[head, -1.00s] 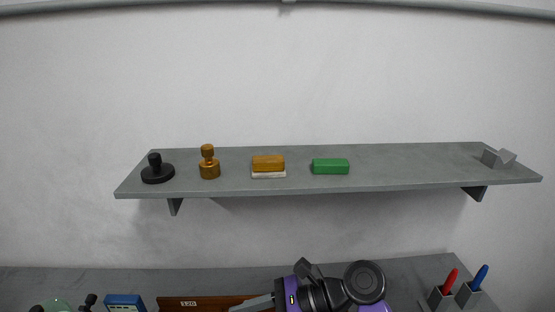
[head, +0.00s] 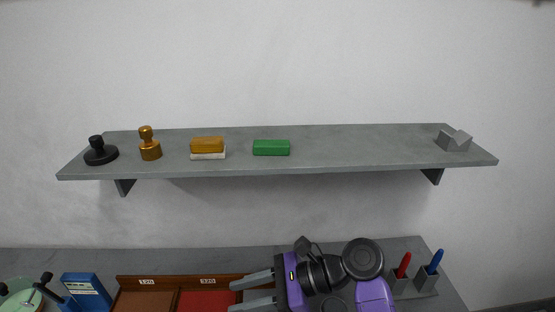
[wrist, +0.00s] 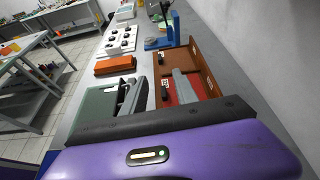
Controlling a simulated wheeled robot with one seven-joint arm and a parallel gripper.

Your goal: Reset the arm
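My gripper (head: 235,297) is low in the head view, above the bench and beside the brown divided tray. Its two grey fingers point left and stand apart with nothing between them. My purple and black wrist (head: 318,275) is folded to the right of the fingers. In the wrist view my purple gripper body fills the bottom, and the fingers reach over the bench near the tray (wrist: 207,68). The lower arm is cut off by the head view's bottom edge.
The grey shelf (head: 350,150) holds a black knob piece (head: 100,153), a brass weight (head: 149,147), an orange-and-white block (head: 207,147), a green block (head: 271,147) and a grey notched block (head: 453,140). Red (head: 403,265) and blue (head: 434,262) pens stand at right. A blue box (head: 86,291) is at left.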

